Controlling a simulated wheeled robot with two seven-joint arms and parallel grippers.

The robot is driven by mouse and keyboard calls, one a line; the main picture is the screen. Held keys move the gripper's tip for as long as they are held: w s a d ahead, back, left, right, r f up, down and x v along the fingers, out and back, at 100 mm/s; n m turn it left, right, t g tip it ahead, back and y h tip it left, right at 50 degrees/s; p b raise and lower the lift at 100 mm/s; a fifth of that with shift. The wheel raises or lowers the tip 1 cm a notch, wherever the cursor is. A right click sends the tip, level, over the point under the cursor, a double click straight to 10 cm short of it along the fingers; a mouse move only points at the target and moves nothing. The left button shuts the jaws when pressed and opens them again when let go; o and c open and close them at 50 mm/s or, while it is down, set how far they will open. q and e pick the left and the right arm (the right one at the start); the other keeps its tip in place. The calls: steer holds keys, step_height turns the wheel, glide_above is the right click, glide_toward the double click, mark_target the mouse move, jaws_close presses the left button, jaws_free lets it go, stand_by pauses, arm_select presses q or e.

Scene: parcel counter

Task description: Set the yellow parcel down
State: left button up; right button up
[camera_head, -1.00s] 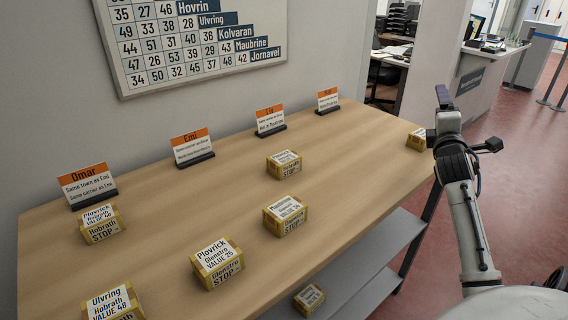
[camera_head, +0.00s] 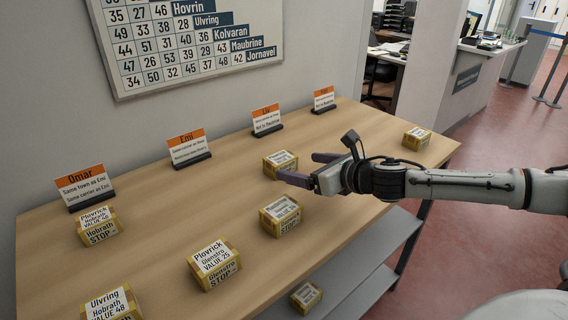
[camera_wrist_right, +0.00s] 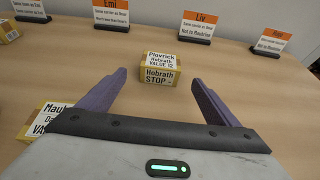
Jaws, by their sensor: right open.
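Several yellow parcels with white labels sit on the wooden table. My right gripper (camera_head: 302,168) is open and empty above the table. One yellow parcel (camera_head: 279,162), close to its fingertips, shows ahead between the spread purple fingers in the right wrist view (camera_wrist_right: 159,69), labelled Plovrick, Hobrath, value 12. A parcel labelled Maubrine (camera_head: 281,215) is nearer the front edge and shows partly behind the gripper in the wrist view (camera_wrist_right: 45,119). Another parcel (camera_head: 416,138) sits at the right end of the table. My left gripper is not in view.
Signs for Omar (camera_head: 84,187), Emi (camera_head: 187,148), Liv (camera_head: 267,119) and one more (camera_head: 324,99) stand along the wall side. More parcels sit at left and front, including the Plovrick one (camera_head: 214,264). One parcel (camera_head: 306,297) is on the lower shelf. Bare tabletop lies between.

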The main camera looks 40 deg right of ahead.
mark_target(280, 162)
steer(key=shift+w+f, duration=0.2)
steer(key=shift+w, duration=0.15)
steer(key=p+x, duration=0.1)
steer(key=x, duration=0.3)
steer(key=shift+p+x, duration=0.45)
steer(key=shift+x, duration=2.25)
